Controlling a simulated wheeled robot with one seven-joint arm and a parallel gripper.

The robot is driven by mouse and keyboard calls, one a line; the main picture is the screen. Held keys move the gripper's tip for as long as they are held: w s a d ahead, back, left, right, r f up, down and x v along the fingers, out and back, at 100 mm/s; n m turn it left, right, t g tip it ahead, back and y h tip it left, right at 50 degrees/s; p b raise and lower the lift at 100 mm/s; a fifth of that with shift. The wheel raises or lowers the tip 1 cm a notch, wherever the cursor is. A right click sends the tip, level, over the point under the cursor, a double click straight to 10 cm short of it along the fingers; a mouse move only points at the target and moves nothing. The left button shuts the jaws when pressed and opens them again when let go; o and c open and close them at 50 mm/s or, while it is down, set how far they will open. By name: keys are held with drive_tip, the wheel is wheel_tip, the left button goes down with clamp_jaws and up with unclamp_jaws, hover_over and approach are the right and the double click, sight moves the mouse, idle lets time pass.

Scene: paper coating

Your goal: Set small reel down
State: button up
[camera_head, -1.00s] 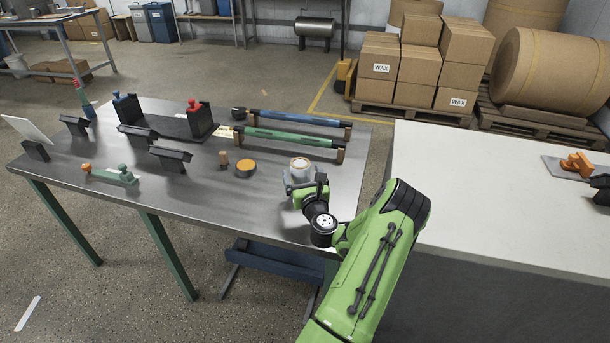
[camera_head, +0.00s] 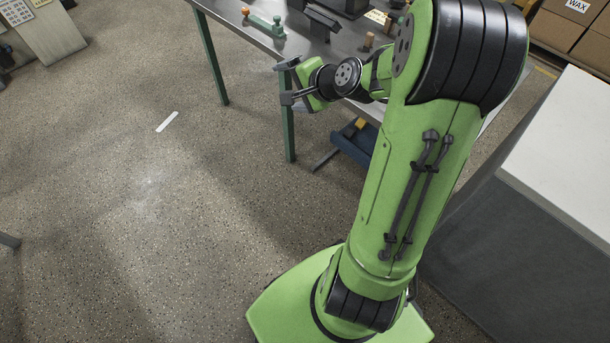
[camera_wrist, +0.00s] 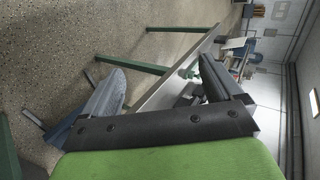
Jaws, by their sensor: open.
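My gripper (camera_head: 284,82) is open and empty beside the near edge of the metal table (camera_head: 345,42) in the head view. In the wrist view its two dark fingers (camera_wrist: 158,70) stand wide apart with nothing between them, and the table edge (camera_wrist: 172,80) runs behind. I cannot make out the small reel in either current view. My arm covers the right part of the table, where a small round item with a white rim stood at the gripper earlier.
A green tool (camera_head: 268,27) with an orange knob lies near the table's front edge. Black holders (camera_head: 320,22) and a small wooden peg (camera_head: 369,40) stand beyond it. A white-topped counter (camera_head: 570,150) is at the right. The floor at the left is largely clear.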

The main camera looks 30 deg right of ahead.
drive_tip(key=s+a+r+n+g, duration=0.3)
drive_tip(key=s+a+r+n, duration=0.1)
drive_tip(key=s+a+n, duration=0.5)
drive_tip(key=s+a+r+n+g+h, duration=0.1)
drive_tip(key=s+a+n, duration=0.1)
drive_tip(key=s, duration=0.6)
drive_tip(key=s+a+r+n+g+h, duration=0.1)
drive_tip(key=s+n, duration=0.3)
drive_tip(key=s, duration=0.4)
drive_tip(key=shift+s+a+n, duration=0.15)
drive_tip(key=shift+a+n, duration=0.15)
drive_tip(key=shift+a, duration=0.25)
drive_tip(key=shift+r, duration=0.15)
wheel_tip(320, 180, up, 13)
drive_tip(key=p, duration=1.3)
drive_tip(key=shift+r, duration=0.1)
